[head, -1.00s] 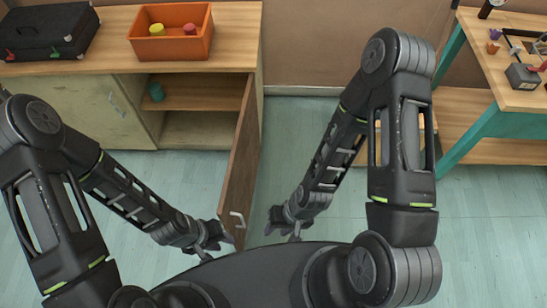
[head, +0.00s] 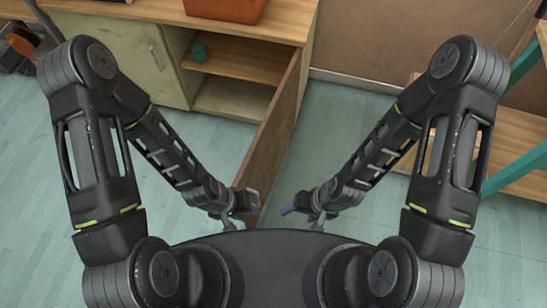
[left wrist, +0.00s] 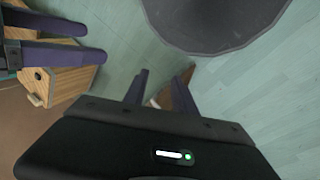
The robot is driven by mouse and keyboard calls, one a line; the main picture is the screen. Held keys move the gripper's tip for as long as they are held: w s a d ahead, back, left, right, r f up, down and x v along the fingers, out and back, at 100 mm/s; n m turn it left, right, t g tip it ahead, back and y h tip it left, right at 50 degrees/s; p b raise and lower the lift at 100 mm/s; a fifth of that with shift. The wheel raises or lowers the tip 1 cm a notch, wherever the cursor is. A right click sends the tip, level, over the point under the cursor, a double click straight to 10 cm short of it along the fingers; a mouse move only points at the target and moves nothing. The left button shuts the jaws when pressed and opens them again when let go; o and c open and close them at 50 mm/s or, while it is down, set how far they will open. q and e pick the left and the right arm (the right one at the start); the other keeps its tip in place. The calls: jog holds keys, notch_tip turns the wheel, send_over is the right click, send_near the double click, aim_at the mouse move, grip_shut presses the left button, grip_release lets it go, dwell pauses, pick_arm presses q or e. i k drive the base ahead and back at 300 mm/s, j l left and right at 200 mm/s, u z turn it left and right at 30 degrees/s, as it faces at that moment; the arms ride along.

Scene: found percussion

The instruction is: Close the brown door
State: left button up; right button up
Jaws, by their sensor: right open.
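The brown door (head: 274,138) stands wide open at the right side of the low wooden cabinet (head: 122,40) in the head view, its free edge towards me. My left gripper (head: 250,206) is at that free edge and hides the door's handle there. In the left wrist view its two dark fingers (left wrist: 160,90) are apart, with part of the brown door (left wrist: 184,92) and a pale handle (left wrist: 153,103) showing between or just beyond them. Contact cannot be told. My right gripper (head: 300,208) is open and empty, right of the door. Its fingers also show in the left wrist view (left wrist: 62,40).
An orange bin (head: 225,8) stands on the cabinet top. A workbench with teal legs (head: 515,150) is at the right. The floor between is clear.

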aim_at(258, 171)
jog(key=l, duration=0.7)
jog(key=k+l, duration=0.1)
jog(key=l, duration=0.55)
jog(key=u, duration=0.05)
